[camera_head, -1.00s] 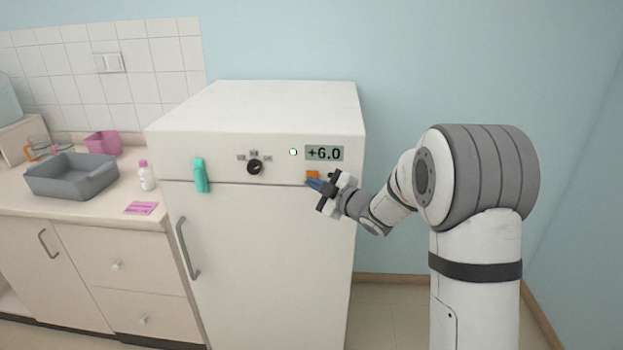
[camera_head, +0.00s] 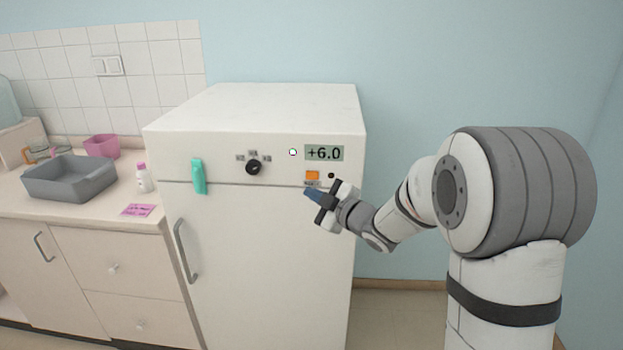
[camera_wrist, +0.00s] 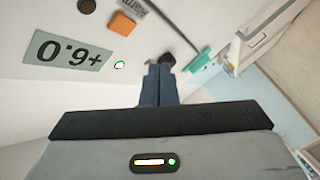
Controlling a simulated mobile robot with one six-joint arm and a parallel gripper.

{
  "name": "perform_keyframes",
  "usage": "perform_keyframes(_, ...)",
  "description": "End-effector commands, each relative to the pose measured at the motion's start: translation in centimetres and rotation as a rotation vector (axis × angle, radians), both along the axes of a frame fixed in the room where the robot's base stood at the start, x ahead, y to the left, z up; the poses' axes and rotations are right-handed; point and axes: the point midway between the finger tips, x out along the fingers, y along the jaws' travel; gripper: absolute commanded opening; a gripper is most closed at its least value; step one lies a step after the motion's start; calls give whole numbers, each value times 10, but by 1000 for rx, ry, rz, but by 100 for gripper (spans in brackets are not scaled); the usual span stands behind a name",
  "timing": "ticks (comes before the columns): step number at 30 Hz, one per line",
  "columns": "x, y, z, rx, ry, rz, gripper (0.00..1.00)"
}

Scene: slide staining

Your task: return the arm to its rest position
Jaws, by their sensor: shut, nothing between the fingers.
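My gripper (camera_head: 311,193) is shut and empty, with its blue fingers together, in front of the upper right part of the white fridge (camera_head: 262,250). In the wrist view my gripper (camera_wrist: 159,75) points toward the fridge front, its two fingers side by side. It sits just below the orange button (camera_head: 312,175), apart from it as far as I can tell; the button also shows in the wrist view (camera_wrist: 122,23). My arm reaches in from the right of the head view. The display (camera_head: 324,153) reads +6.0.
The fridge front carries a black knob (camera_head: 254,167), a teal clip-like piece (camera_head: 199,176) and a door handle (camera_head: 187,251). A counter at left holds a grey basin (camera_head: 70,178), a small bottle (camera_head: 143,178) and a pink container (camera_head: 102,145). Right of the fridge is bare wall.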

Motion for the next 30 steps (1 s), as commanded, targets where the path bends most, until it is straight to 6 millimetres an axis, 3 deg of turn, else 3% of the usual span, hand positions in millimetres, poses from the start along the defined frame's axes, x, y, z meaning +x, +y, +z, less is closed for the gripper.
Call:
perform_keyframes(13, 0, 0, 0, 0, 0, 0, 0)
perform_keyframes(17, 0, -9, 3, -10, 24, -47, 0)
perform_keyframes(20, -1, -31, 8, -23, 90, -160, 0)
perform_keyframes(23, -11, -66, 11, -31, 203, -329, 0)
perform_keyframes(26, -33, -104, 9, -22, 341, -508, 0)
perform_keyframes(30, -80, -148, 0, 17, 554, -735, 0)
